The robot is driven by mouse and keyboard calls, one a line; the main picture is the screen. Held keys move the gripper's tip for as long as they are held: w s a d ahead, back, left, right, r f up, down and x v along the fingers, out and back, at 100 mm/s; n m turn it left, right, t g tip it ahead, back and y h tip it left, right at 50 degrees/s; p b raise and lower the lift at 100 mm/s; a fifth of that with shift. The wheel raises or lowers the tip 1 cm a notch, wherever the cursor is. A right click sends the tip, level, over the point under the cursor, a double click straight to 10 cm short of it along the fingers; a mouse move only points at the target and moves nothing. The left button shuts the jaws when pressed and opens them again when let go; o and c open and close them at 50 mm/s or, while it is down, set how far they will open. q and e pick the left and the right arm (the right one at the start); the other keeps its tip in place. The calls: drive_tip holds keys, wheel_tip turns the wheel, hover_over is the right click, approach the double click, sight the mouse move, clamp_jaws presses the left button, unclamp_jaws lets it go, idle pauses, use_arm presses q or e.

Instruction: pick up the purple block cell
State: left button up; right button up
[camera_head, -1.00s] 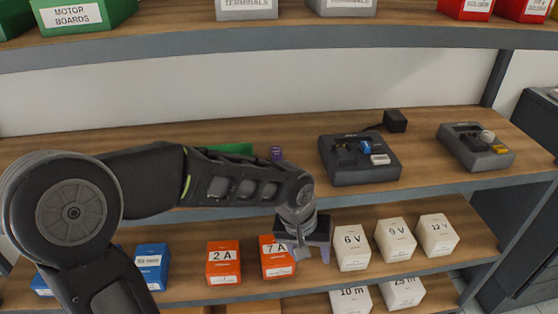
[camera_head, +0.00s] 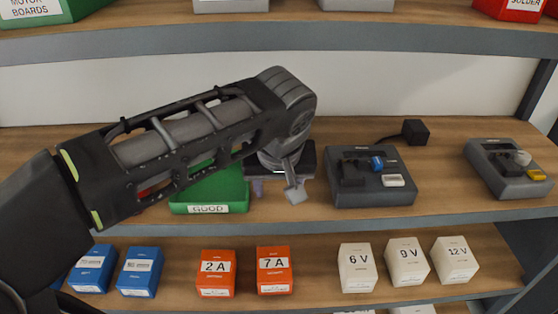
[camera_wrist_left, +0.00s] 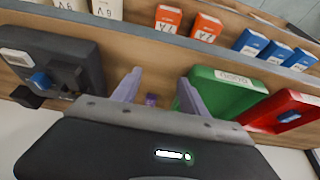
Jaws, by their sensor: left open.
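The purple block cell (camera_wrist_left: 151,99) is a small dark purple piece on the wooden middle shelf, seen in the left wrist view between the two fingers. In the head view my left gripper (camera_head: 278,193) is over the shelf, between the green bin and the dark grey device. It also shows in the left wrist view (camera_wrist_left: 159,76), with two lavender fingers apart and nothing gripped. In the head view a small purple patch shows beneath the gripper body; I cannot tell whether it is the block or a finger. My right gripper is not in view.
A green bin (camera_head: 208,209) labelled GOOD is close on the left, with a red bin (camera_wrist_left: 283,111) beyond it. A dark grey device (camera_head: 372,196) stands close on the right; another device (camera_head: 507,177) is farther right. Labelled boxes stand on the lower shelf, and an upper shelf (camera_head: 330,41) runs above.

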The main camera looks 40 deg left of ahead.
use_arm(q)
drive_tip(key=w+a, duration=0.2)
drive_tip(key=w, duration=0.1)
drive_tip(key=w+a+p, duration=0.1)
drive_tip(key=w+a, duration=0.1)
drive_tip(key=w, duration=0.1)
drive_tip(key=w+a+p, duration=0.1)
drive_tip(key=w+a, duration=0.1)
drive_tip(key=shift+w+a, duration=0.25)
drive_tip(key=shift+w, duration=0.15)
drive_tip(key=shift+w+a, duration=0.25)
drive_tip(key=x, duration=0.5)
drive_tip(key=shift+w+a+f, duration=0.1)
drive_tip(key=shift+w, duration=0.1)
clamp_jaws()
idle(0.5)
